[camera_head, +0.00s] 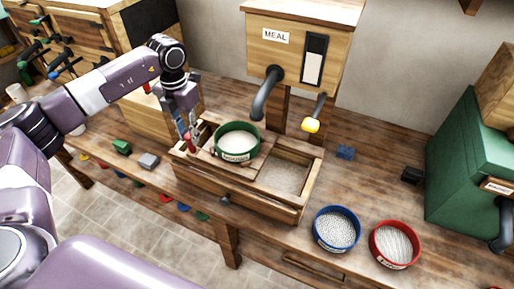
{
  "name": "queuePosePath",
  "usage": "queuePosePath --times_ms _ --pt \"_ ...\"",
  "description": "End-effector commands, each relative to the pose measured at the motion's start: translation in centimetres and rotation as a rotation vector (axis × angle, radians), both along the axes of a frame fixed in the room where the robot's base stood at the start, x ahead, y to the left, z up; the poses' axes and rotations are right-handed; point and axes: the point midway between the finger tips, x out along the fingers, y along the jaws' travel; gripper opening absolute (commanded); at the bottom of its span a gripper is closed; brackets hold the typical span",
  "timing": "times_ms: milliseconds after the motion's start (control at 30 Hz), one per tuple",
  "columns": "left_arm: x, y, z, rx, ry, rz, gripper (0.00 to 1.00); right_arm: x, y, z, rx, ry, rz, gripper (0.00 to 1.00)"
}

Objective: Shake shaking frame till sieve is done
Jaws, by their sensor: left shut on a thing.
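The shaking frame (262,204) is a wooden box on the workbench. A green sieve (236,142) with pale meal in it sits on the frame's left part, upright. The right part of the frame is open and shows a pale layer (285,175) inside. My left gripper (188,140) points down at the frame's left end, shut on a small red part there, which looks like a handle; the fingers partly hide it. My right gripper is not in view.
A blue sieve (337,230) and a red sieve (395,245) stand at the bench's front right. The wooden meal dispenser (300,45) with a dark spout and yellow-knobbed lever is behind the frame. A green machine (470,160) stands at right. Small blocks lie left of the frame.

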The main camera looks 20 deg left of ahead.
Motion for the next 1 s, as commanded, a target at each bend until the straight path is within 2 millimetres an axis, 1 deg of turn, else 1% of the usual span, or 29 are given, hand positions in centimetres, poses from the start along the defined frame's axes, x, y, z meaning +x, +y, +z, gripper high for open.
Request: queuePosePath --times_ms 33,167,500,567,1000 --pt "0.0 -0.8 0.1 0.0 -0.001 -0.004 0.05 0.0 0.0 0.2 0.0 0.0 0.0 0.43" --pt "-0.1 -1.7 0.1 0.001 -0.001 -0.001 0.05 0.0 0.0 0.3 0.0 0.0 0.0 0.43" --pt "-0.1 -1.6 0.0 0.002 -0.002 0.003 0.05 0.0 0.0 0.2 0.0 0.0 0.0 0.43" --pt "0.0 -1.1 0.0 0.002 -0.002 0.004 0.05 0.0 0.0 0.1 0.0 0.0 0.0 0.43" --pt "0.5 5.8 0.0 0.001 -0.003 0.006 0.05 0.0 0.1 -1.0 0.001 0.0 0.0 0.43"
